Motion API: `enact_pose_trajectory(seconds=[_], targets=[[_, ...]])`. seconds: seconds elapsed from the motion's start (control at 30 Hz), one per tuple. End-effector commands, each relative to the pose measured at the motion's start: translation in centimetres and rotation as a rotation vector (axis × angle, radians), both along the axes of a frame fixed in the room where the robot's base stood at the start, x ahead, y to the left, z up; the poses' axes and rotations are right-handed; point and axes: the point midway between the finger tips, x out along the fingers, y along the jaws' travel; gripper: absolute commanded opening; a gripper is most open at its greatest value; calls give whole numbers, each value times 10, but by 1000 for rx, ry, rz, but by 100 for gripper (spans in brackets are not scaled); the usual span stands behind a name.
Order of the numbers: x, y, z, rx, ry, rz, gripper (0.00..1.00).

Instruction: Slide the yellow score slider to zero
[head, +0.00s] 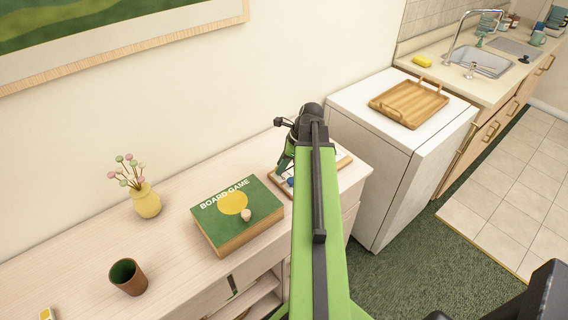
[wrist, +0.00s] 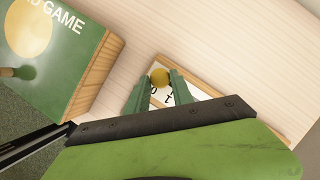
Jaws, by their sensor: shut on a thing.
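The yellow score slider (wrist: 159,76) shows in the wrist view as a round yellow knob between my fingertips. My gripper (wrist: 161,86) is shut on it. The score board (wrist: 154,97) has a white face with dark numbers and a wooden edge; my fingers and wrist hide much of it. In the head view the board (head: 279,187) lies on the sideboard, partly behind my arm, with a blue knob (head: 290,182) near its left end. My gripper (head: 285,163) points down over the board there. The yellow slider is hidden in the head view.
A green board game box (head: 215,220) with a small knob-like piece on top lies left of the board. A yellow vase (head: 147,202) and brown cup (head: 128,277) stand farther left. A white cabinet (head: 380,155) with a wooden tray (head: 405,119) stands to the right.

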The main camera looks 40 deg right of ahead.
Motion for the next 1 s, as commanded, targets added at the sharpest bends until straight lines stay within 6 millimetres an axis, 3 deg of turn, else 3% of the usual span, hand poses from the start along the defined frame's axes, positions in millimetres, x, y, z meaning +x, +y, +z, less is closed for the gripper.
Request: enact_pose_trajectory(seconds=[0.03,0.2,0.53,0.67,1.0], targets=[[-1,5,0,10,3,7,31],[0,4,0,8,3,7,50],[-1,2,6,6,2,5,50],[-7,-3,28,6,2,2,50],[-31,-22,108,7,2,4,50]])
